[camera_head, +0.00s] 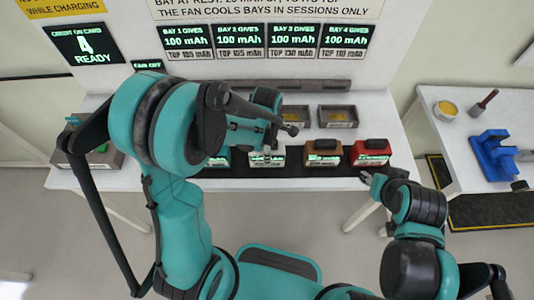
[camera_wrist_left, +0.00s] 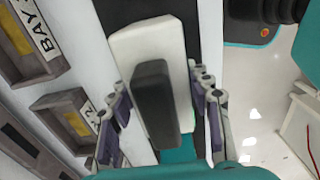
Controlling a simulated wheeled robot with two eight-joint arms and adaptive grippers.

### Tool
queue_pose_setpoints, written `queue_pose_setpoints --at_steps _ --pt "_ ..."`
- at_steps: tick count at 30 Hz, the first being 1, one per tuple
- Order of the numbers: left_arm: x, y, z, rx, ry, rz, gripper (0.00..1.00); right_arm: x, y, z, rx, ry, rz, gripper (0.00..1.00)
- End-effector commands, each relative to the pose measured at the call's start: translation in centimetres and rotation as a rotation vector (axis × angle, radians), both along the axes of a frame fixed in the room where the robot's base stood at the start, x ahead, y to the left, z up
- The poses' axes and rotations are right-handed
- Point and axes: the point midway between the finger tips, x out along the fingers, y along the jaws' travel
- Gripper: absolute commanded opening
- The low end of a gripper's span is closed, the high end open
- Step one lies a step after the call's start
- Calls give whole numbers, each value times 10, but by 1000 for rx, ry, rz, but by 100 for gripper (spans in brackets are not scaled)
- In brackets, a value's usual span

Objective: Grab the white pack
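The white pack (camera_head: 267,159) stands on the white bench in a row of packs, partly hidden behind my left gripper in the head view. In the left wrist view the white pack (camera_wrist_left: 133,48) has a dark grey handle (camera_wrist_left: 152,100) on top. My left gripper (camera_wrist_left: 163,108) is open, with one finger on each side of the handle. Gaps show between the fingers and the handle. In the head view my left gripper (camera_head: 268,142) is right above the pack. My right gripper (camera_head: 384,176) looks open and empty, in front of the bench near the red pack.
A teal pack (camera_head: 217,158) stands left of the white one; a brown pack (camera_head: 322,154) and a red pack (camera_head: 370,153) stand to its right. Labelled bay trays (camera_head: 338,116) lie behind. A side table at right holds a blue fixture (camera_head: 494,157) and a bowl (camera_head: 445,110).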

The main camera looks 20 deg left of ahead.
Motion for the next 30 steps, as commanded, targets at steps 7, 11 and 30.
queue_pose_setpoints --at_steps 7,11,30 --pt "0 0 0 0 -1 0 0 0 0 0 0 0 0 40" --pt "0 0 3 0 -1 0 0 0 0 1 0 0 0 40" --pt "0 0 99 0 -1 0 0 0 0 30 0 0 0 40"
